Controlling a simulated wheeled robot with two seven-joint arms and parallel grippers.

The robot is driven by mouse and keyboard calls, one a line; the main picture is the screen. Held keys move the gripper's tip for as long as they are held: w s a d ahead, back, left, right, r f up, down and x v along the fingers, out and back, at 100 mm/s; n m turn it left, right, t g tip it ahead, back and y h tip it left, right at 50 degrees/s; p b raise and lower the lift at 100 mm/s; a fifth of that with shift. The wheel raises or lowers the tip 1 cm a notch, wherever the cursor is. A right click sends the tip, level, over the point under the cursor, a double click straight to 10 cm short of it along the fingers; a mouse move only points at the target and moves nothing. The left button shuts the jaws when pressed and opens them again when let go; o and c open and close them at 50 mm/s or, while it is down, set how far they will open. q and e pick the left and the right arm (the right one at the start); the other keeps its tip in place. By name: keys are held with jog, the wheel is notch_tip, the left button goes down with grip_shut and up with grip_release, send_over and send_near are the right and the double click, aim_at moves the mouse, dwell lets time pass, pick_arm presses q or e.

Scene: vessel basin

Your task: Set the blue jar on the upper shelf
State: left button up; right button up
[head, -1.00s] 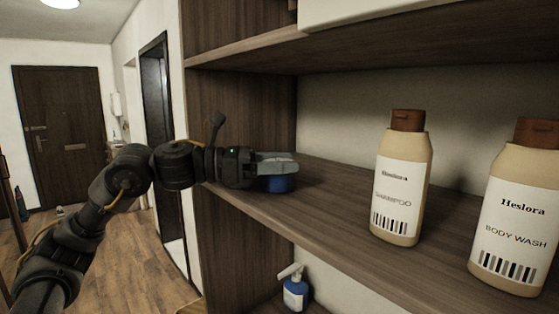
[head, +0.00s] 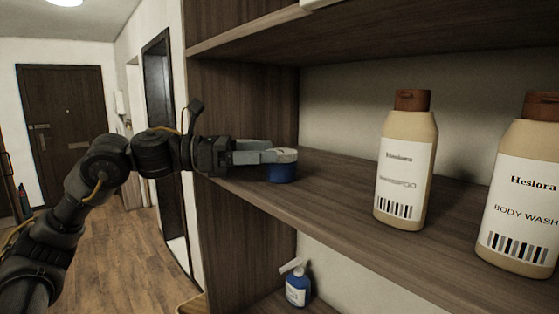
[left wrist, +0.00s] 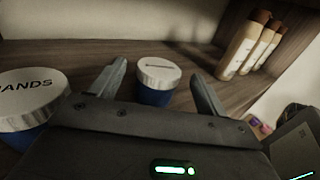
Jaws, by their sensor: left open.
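A blue jar (head: 281,171) with a whitish lid stands upright on the shelf (head: 335,205) that also holds the tan bottles, near its left end. My left gripper (head: 279,154) comes in from the left at the height of the lid. Its fingers are spread apart. In the left wrist view the blue jar (left wrist: 155,84) shows in the gap between the two fingertips, a little beyond them. A second, larger-looking blue jar (left wrist: 30,105) with a white lid marked "ANDS" stands to the left of the fingers there. My right gripper is not in view.
A shampoo bottle (head: 407,165) and a body wash bottle (head: 521,195) stand to the right on the same shelf. Another board (head: 400,35) is above. A blue pump bottle (head: 297,286) stands below. Bare shelf lies between the jar and the shampoo.

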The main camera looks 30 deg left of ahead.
pick_arm(q)
jog(key=b+v, duration=0.2)
jog(key=v, duration=0.5)
jog(key=shift+s+a+b, duration=0.25)
jog(key=shift+b, duration=0.15)
